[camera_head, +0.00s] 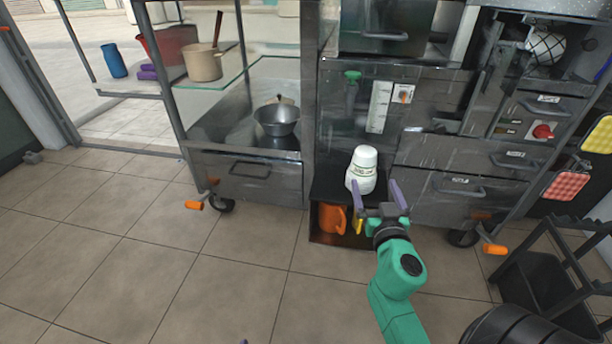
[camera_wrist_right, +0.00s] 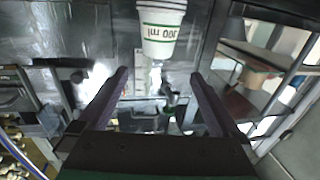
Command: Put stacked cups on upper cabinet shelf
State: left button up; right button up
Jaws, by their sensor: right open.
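The stacked cups (camera_head: 362,170) are a white stack with a printed label, standing on a small black stand (camera_head: 328,183) in front of the cabinet. The stack also shows at the top of the right wrist view (camera_wrist_right: 160,28), with "100 ml" print. My right gripper (camera_head: 379,192) is open and empty, with its purple fingers close in front of the cups. In the wrist view its fingertips (camera_wrist_right: 160,76) are apart and the cups lie beyond them, not between them. My left gripper is out of view. I cannot tell which shelf is the upper cabinet shelf.
An orange jug (camera_head: 332,218) sits in the stand's lower compartment. At left, a glass shelf (camera_head: 245,72) bears a beige pot (camera_head: 202,65), with a metal bowl (camera_head: 277,120) below. Grey drawers (camera_head: 450,190) stand at right, near a black cart (camera_head: 550,280).

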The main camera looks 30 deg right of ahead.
aim_at(365, 155)
jog(key=x, duration=1.4)
jog(key=shift+d+f, duration=0.25)
jog(key=shift+d, duration=0.05)
grip_shut()
jog(key=shift+r, duration=0.1)
